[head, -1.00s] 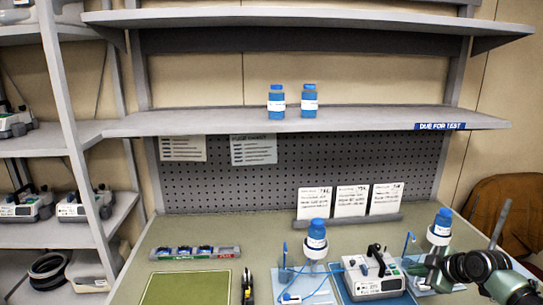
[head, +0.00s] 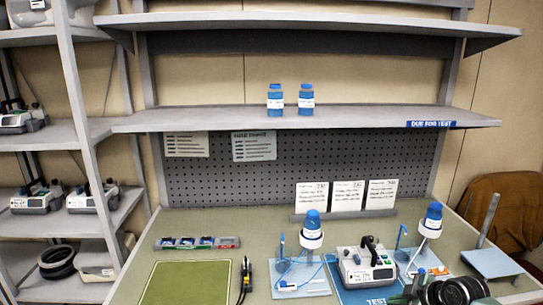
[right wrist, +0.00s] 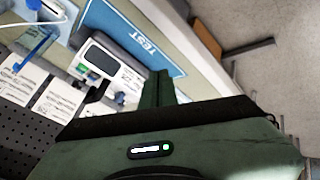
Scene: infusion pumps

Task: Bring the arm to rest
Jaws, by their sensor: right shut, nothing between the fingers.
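My right gripper (head: 412,292) is low at the bottom right of the head view, in front of the right bottle stand. In the right wrist view its dark green fingers (right wrist: 160,88) are together with nothing between them. A grey-and-white infusion pump (head: 366,266) with a black handle stands on the blue TEST mat (head: 376,297); the pump (right wrist: 105,62) and mat also show in the right wrist view, beyond the fingers. My left gripper is not in view.
A post with a pale plate (head: 490,263) is at the right edge. A green mat (head: 186,283) at left is bare. Two bottles (head: 290,101) stand on the shelf.

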